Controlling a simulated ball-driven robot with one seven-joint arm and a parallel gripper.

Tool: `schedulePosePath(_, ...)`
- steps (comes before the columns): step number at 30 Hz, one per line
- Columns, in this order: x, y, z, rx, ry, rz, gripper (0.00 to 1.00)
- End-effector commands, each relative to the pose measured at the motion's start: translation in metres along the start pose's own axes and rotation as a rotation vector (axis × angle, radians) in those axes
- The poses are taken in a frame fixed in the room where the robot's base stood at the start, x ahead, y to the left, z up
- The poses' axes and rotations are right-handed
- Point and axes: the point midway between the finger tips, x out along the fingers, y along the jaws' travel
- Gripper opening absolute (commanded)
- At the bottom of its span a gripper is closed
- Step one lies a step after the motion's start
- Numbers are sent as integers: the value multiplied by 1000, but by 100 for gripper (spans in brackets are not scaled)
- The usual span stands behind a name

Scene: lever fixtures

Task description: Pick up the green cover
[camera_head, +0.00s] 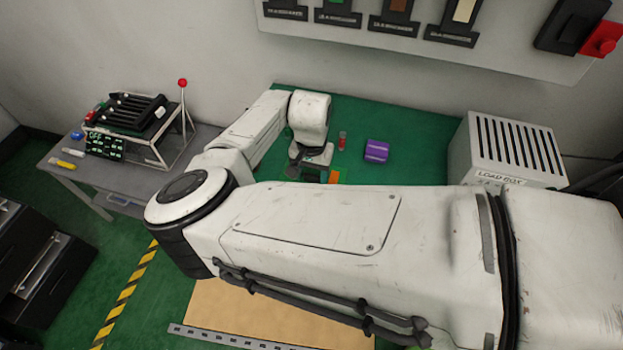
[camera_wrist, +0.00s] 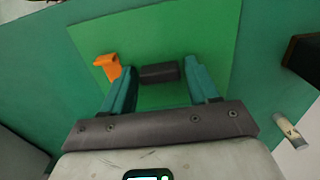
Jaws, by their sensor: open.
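The green cover (camera_wrist: 205,30) shows in the wrist view as a flat, lighter green panel on the darker green tabletop. A dark grey bar (camera_wrist: 159,72), which looks like its handle, lies across its middle. An orange hooked piece (camera_wrist: 108,66) is at its left side; orange also shows in the head view (camera_head: 335,177). My gripper (camera_wrist: 158,70) is open, its two teal fingers on either side of the bar, with visible gaps. I cannot tell how far above the cover the fingertips are. In the head view my arm hides most of the cover.
A red cylinder (camera_head: 342,140) and a purple box (camera_head: 376,151) stand on the green tabletop (camera_head: 425,135), right of my gripper. A white vented load box (camera_head: 515,150) is further right. A grey cart (camera_head: 60,165) with a rack stands left. A wall panel (camera_head: 340,40) rises behind.

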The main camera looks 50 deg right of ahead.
Motion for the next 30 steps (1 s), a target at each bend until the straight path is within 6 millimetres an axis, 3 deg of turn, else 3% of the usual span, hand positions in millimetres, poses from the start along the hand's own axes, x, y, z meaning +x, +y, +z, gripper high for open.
schedulePosePath(2,0,0,0,0,0,0,59)
schedulePosePath(16,0,0,0,0,0,0,14)
schedulePosePath(30,-12,0,-1,-1,2,0,13)
